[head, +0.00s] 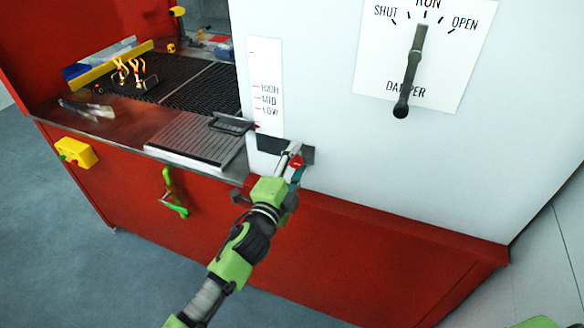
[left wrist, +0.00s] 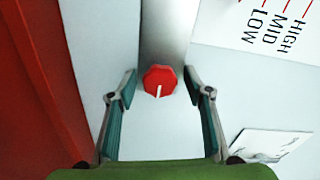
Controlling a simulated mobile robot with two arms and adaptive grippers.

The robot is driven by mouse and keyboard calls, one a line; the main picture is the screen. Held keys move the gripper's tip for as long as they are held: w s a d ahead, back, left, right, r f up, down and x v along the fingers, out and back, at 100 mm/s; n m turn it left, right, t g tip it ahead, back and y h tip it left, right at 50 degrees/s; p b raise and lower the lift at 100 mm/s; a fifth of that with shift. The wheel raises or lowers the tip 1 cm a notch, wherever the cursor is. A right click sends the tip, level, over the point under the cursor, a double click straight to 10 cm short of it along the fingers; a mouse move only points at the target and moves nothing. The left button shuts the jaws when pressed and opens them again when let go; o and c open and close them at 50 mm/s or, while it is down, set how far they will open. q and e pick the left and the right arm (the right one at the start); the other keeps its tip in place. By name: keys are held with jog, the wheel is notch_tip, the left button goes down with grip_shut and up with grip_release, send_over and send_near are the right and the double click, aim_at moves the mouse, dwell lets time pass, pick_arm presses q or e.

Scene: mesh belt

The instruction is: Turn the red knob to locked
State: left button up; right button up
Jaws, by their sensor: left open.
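The red knob (left wrist: 160,80) sits on a grey metal part in the left wrist view. A short white line on its face points toward the gripper's base. The knob also shows small in the head view (head: 296,161), at the low corner of the white panel. My left gripper (left wrist: 159,88) is open, with one finger on each side of the knob and a gap on both sides. In the head view my left gripper (head: 292,172) reaches up to the knob and partly covers it. No locked mark is readable. My right gripper is not in view.
The white panel (head: 330,70) carries a HIGH, MID, LOW scale (head: 265,90) and a damper lever (head: 411,75). A dark mesh belt (head: 200,88) and a flat ribbed plate (head: 195,138) lie to the left. A yellow box (head: 76,152) and green handle (head: 173,193) are on the red front.

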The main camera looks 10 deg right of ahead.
pick_arm(q)
jog(key=v, duration=1.2)
jog(key=shift+f, duration=0.1)
